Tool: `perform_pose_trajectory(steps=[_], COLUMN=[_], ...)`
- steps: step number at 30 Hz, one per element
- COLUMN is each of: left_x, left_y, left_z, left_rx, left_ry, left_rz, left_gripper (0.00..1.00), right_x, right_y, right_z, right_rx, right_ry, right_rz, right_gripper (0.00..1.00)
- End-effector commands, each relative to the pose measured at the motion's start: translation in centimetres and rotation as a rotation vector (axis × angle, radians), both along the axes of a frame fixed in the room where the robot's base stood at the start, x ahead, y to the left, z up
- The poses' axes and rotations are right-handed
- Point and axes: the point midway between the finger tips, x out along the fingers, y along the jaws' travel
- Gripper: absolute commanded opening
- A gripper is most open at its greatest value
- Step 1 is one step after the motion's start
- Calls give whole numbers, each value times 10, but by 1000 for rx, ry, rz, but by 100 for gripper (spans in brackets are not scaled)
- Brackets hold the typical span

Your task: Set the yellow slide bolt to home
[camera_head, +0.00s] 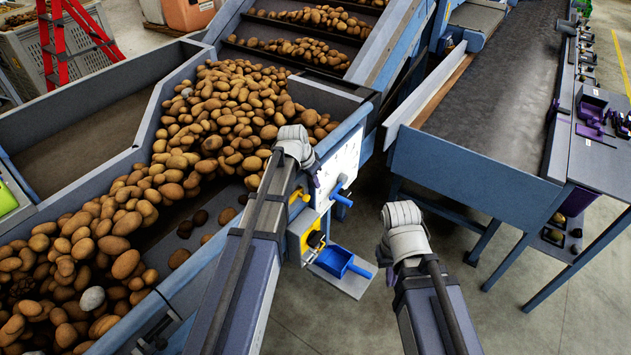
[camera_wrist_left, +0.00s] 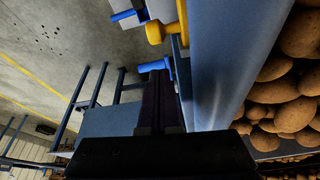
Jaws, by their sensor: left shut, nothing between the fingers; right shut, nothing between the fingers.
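A yellow knob-ended part (camera_head: 298,196), which looks like the slide bolt, sits on the side of the potato machine, just right of my left forearm. In the left wrist view its yellow round knob (camera_wrist_left: 155,32) sticks out to the left beyond my fingertips. My left gripper (camera_head: 316,174) is shut and empty, above the yellow part in the head view and apart from it. Its dark fingers (camera_wrist_left: 160,78) also show in the left wrist view. My right gripper (camera_head: 389,274) is shut and empty, low in front of the machine. The bolt's far end and exact position are unclear.
A blue handle (camera_head: 342,194) on a white panel (camera_head: 340,160) sits close to my left fingers. Potatoes (camera_head: 230,110) fill the hopper. A conveyor (camera_head: 490,90) stands right; floor between is clear.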

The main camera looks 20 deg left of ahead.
Motion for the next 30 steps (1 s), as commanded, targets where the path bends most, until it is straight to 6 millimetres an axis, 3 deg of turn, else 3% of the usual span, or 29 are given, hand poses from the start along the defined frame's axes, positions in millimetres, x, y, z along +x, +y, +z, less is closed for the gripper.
perform_pose_trajectory(steps=[1,4,17,25,30], left_x=[-11,-18,-22,-61,-64], left_y=[4,8,11,24,26], left_z=[-6,-9,-9,-9,-9], left_rx=[-1,0,0,-1,-1], left_ry=[0,0,0,0,0], left_rz=[2,0,0,2,-1], left_gripper=[0,0,0,0,0], right_x=[0,0,0,0,0], right_y=[0,0,0,0,0], right_z=[-6,-9,-9,-9,-9], right_rx=[0,0,0,0,0], right_ry=[0,0,0,0,0], right_rz=[0,-1,-1,-1,-1], right_gripper=[0,0,0,0,0])
